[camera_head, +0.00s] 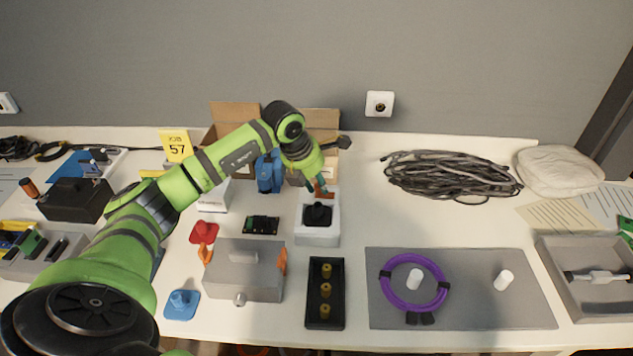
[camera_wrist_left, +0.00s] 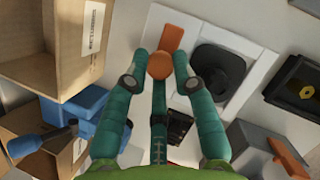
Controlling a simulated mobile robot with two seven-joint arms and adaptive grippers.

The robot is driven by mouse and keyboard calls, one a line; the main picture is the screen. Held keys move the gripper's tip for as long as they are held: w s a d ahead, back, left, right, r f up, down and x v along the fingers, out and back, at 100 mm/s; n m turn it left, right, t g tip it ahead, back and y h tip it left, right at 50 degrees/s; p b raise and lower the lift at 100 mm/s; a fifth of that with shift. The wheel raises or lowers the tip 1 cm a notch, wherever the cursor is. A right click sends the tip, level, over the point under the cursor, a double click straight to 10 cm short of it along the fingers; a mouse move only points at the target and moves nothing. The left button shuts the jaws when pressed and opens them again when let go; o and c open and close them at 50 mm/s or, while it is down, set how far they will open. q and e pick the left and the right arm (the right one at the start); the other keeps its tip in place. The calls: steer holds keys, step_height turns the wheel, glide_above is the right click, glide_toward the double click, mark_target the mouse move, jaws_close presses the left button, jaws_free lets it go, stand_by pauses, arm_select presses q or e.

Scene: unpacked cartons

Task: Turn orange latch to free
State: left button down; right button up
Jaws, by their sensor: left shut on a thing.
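The orange latch (camera_wrist_left: 171,40) sits on a white block (camera_head: 318,240) beside a round black part (camera_head: 318,213). In the wrist view its rounded orange end lies between the teal fingers of my left gripper (camera_wrist_left: 160,67), which is shut on it. In the head view my left gripper (camera_head: 321,186) reaches the block's back edge, and only a bit of orange shows by the fingers. My right gripper is in neither view.
A grey box (camera_head: 245,283) with orange side clips stands to the front left. A black tray (camera_head: 326,315) lies in front, and a grey mat (camera_head: 470,315) with a purple ring (camera_head: 385,300) to the right. Open cartons (camera_head: 235,113) and a blue object (camera_head: 268,174) stand close behind.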

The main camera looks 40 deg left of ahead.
arm_select(q)
steer(key=shift+r, duration=0.1)
steer(key=c, duration=1)
jaws_free()
steer(key=shift+w, duration=0.1)
steer(key=shift+r, duration=0.1)
steer(key=v, duration=1.2)
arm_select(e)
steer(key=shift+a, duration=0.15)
